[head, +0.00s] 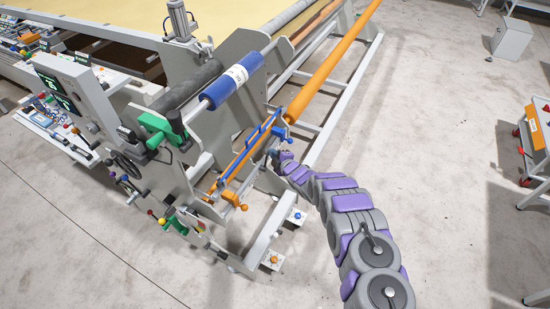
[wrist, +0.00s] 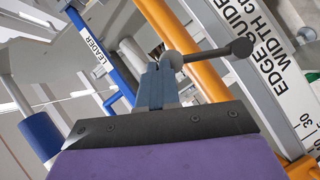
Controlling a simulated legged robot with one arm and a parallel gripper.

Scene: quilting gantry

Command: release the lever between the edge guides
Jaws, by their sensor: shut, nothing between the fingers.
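In the wrist view, my gripper (wrist: 155,75) points up the picture with its narrow blue-grey fingers shut and empty. A lever (wrist: 207,53) with a dark round knob at its right end and a grey hub at its left is just beyond the fingertips. The hub overlaps the tips, and I cannot tell whether they touch. The lever crosses in front of an orange edge guide bar (wrist: 188,50). A blue bar (wrist: 92,50) marked "LEADER" runs to the left. In the head view, my gripper (head: 277,156) is beside the blue bar (head: 250,145); the lever is not clear there.
A white scale rail (wrist: 265,60) reading "EDGE GUIDE WIDTH" runs along the right of the wrist view. In the head view, a long orange bar (head: 335,60) extends back from the frame. A blue roller (head: 225,87) is above. Open floor (head: 440,120) is to the right.

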